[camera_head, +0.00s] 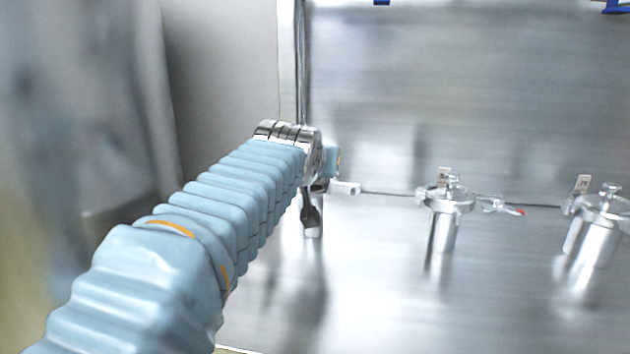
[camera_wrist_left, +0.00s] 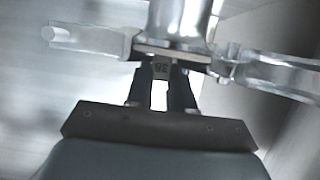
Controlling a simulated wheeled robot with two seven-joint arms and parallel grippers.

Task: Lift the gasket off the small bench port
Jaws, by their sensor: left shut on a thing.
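My left gripper (camera_head: 312,208) reaches the small bench port at the left, and my arm hides most of that port in the head view. In the left wrist view, the gripper's two dark fingers (camera_wrist_left: 160,88) are shut on a small pale numbered tab, which looks like part of the gasket (camera_wrist_left: 161,72). The tab is right at the rim of the metal port (camera_wrist_left: 183,18). The gasket's ring is not clear, and I cannot tell whether it touches the port. My right gripper is not in view.
Opened clamp arms spread on both sides of the port, one at the left (camera_wrist_left: 95,40) and one at the right (camera_wrist_left: 275,75). A middle port (camera_head: 443,230) and a right port (camera_head: 592,240) stand on the shiny metal bench (camera_head: 390,310). A grey wall (camera_head: 220,80) is at the left.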

